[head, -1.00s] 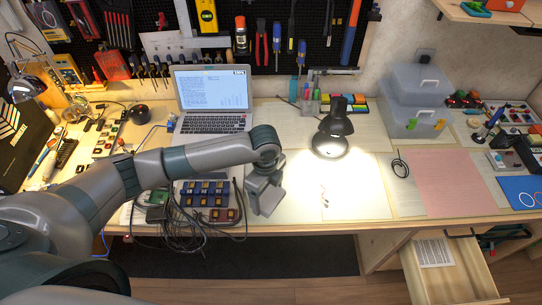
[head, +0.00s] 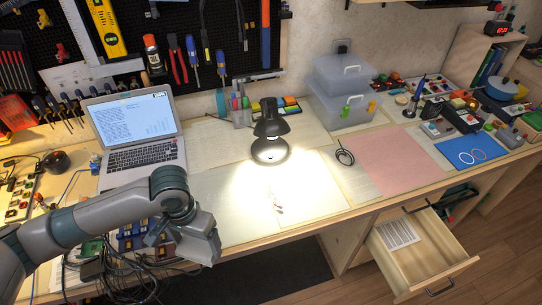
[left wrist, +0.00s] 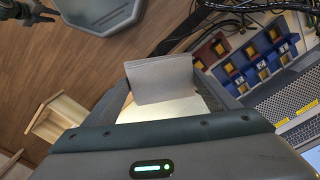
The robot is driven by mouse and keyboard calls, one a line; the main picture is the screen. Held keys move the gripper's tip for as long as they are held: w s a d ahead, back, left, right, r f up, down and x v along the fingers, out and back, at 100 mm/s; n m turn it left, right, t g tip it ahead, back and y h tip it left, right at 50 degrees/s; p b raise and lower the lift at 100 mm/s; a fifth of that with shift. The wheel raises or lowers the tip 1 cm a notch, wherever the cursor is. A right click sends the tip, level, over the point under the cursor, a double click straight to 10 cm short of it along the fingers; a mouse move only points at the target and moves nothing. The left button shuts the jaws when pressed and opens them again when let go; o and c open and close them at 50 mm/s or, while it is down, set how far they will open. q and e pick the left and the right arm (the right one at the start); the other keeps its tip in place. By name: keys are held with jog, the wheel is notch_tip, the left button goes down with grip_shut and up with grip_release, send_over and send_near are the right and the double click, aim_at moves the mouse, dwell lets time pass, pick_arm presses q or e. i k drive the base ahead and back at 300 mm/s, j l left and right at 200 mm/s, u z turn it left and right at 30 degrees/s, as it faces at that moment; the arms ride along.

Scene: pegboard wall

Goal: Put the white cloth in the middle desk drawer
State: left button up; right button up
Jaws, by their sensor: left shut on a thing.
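My left gripper (head: 200,238) is over the front edge of the desk, left of the lit patch. In the left wrist view, my left gripper (left wrist: 178,98) is shut on the white cloth (left wrist: 160,78), a pale, flat, folded piece between its fingers. In the head view the cloth is hard to tell from the gripper. An open desk drawer (head: 447,262) stands out below the desk on the right, well away from the gripper. It also shows in the left wrist view (left wrist: 42,118). Part of my right arm seems to show at that view's top left corner; its jaws are unclear.
A black lamp (head: 270,135) lights the desk middle. A laptop (head: 140,140), cables (head: 110,275) and blue component trays lie near my left arm. A printed white sheet (head: 400,235) lies in the drawer. A pink mat (head: 393,160) lies on the desk above it.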

aim_at(415, 265)
jog(key=k+l+z, duration=0.25)
jog(key=l, duration=1.15)
jog(key=l+z, duration=0.25)
jog(key=l, duration=1.15)
